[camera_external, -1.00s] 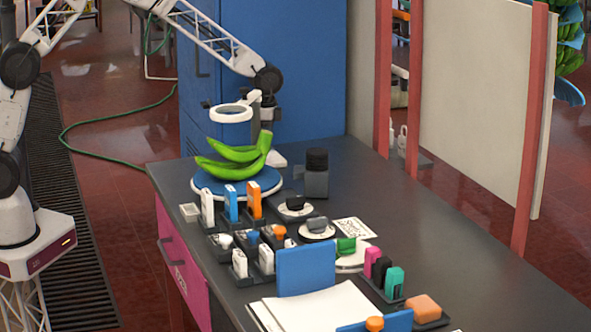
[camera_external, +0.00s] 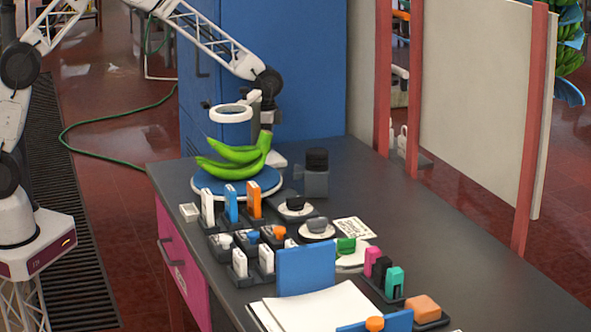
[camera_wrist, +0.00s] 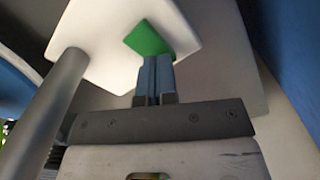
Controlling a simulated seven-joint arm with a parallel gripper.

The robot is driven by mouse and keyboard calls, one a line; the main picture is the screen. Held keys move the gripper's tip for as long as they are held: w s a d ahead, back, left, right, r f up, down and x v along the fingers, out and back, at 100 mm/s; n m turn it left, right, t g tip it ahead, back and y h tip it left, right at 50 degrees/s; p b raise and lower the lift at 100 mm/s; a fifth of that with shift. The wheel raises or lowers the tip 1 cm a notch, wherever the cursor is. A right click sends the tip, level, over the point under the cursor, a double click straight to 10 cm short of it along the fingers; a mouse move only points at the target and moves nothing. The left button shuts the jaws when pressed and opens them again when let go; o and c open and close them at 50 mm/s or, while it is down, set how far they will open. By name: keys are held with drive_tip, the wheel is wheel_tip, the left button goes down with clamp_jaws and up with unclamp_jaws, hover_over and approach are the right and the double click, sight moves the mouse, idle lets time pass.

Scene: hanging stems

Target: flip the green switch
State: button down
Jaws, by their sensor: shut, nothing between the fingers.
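In the wrist view, a green switch (camera_wrist: 147,40) sits on a white angular plate (camera_wrist: 100,50). My gripper (camera_wrist: 155,60) is shut and empty, with its fingertips right at the lower right edge of the green switch. I cannot tell whether they touch it. In the external view, my wrist is behind the stand with the white ring, and my fingertips are hidden. A white block (camera_external: 278,159) shows at the foot of that stand; I cannot tell whether it is the same plate. Another green piece (camera_external: 345,246) stands on a white base farther forward.
A grey post (camera_wrist: 45,115) stands close on the left in the wrist view. In the external view, green bananas (camera_external: 235,158) lie on a blue round plate beside the stand, with the blue cabinet (camera_external: 300,70) behind. Several small coloured blocks crowd the table's front.

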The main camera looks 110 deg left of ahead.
drive_tip(key=shift+f, duration=0.35)
drive_tip(key=shift+r, duration=0.1)
idle(0.3)
drive_tip(key=shift+r, duration=3.45)
